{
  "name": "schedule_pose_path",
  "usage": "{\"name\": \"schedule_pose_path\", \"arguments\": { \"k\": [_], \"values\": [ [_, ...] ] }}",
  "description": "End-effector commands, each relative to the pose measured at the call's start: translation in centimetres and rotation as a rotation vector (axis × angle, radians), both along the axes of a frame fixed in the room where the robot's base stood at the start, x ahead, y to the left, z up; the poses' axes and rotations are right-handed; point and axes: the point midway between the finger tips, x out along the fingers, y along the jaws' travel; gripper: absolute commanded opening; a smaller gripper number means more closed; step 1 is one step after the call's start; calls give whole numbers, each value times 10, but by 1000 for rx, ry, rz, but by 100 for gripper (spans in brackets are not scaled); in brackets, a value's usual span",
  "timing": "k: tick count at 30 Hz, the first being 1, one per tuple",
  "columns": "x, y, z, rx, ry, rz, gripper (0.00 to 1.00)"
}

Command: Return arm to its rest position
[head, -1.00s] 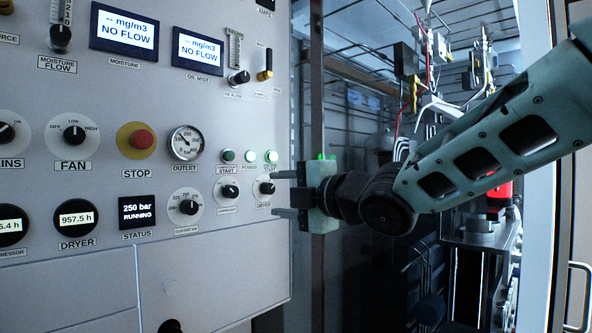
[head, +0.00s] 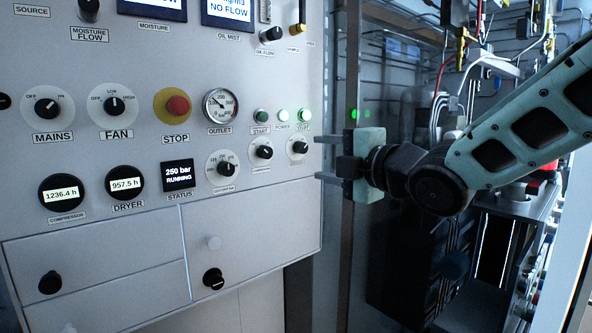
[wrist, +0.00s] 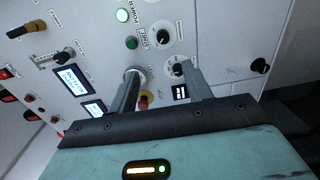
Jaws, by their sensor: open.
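My gripper (head: 328,158) is at the right edge of the control panel (head: 262,188) in the head view. Its two fingers point left at the panel, spread apart with nothing between them. I cannot tell whether the fingertips touch the panel. My arm reaches in from the right side. In the wrist view my gripper (wrist: 160,78) also shows two separated fingers in front of the panel face.
A red stop button (head: 178,105), a pressure gauge (head: 220,105) and a status screen (head: 178,175) reading 250 bar RUNNING are on the panel. Behind my arm is an open cabinet with pipes and wires. A metal post (head: 343,250) stands beside the panel edge.

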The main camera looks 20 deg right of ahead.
Motion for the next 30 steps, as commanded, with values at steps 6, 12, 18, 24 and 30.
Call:
{"name": "schedule_pose_path", "arguments": {
  "k": [6,12,18,24,30],
  "values": [
    [0,6,-10,35,56,-4,50],
    [-20,50,-90,279,488,-88,50],
    [-104,98,-187,498,1065,-359,50],
    [-206,119,-236,539,1443,-713,50],
    [-254,120,-245,519,1568,-906,50]
  ]
}}
